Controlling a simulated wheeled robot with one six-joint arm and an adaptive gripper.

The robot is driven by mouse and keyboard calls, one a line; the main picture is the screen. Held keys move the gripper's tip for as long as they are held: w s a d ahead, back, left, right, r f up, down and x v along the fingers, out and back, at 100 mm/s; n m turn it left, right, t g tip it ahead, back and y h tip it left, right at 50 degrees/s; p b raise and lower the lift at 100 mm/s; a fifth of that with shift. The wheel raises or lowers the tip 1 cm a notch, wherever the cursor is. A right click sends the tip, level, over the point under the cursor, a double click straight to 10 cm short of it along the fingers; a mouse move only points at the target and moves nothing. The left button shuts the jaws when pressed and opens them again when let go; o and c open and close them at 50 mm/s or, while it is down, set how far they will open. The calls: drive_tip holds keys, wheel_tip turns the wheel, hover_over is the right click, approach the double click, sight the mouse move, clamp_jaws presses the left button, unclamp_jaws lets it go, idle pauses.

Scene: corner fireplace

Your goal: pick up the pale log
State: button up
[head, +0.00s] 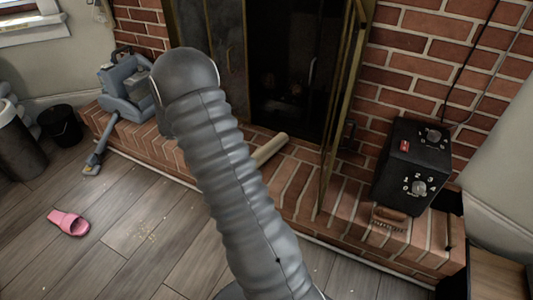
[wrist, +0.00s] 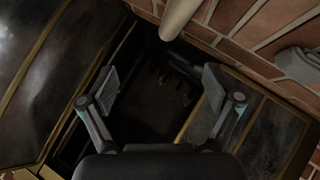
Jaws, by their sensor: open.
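The pale log (head: 270,148) lies on the brick hearth in front of the fireplace opening. In the head view my arm covers part of its left side. In the wrist view one rounded end of the pale log (wrist: 178,20) shows at the top edge, and the rest is out of frame. My gripper (wrist: 160,80) is open, with dark fireplace opening between its fingers and nothing held. The log lies beyond the fingertips, apart from them. In the head view my arm hides the gripper.
The fireplace door (head: 342,105) stands open beside the log. A black control box (head: 412,165) and a brush (head: 390,217) are on the hearth at right. A blue-grey vacuum (head: 125,88) is at left. A pink slipper (head: 68,222) lies on open floor.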

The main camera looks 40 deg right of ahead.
drive_tip(key=m+h, duration=0.1)
approach(262, 148)
drive_tip(key=d+f, duration=0.3)
drive_tip(key=f, duration=0.1)
drive_tip(key=shift+s+d, duration=0.25)
drive_tip(key=shift+d, duration=0.05)
drive_tip(key=shift+d+r+p+x, duration=0.1)
drive_tip(key=shift+r+p+x, duration=0.1)
drive_tip(key=shift+x, duration=1.15)
drive_tip(key=shift+d+r+p+x, duration=0.15)
drive_tip(key=shift+r+x, duration=0.05)
drive_tip(key=shift+x, duration=1.2)
drive_tip(key=c, duration=1.7)
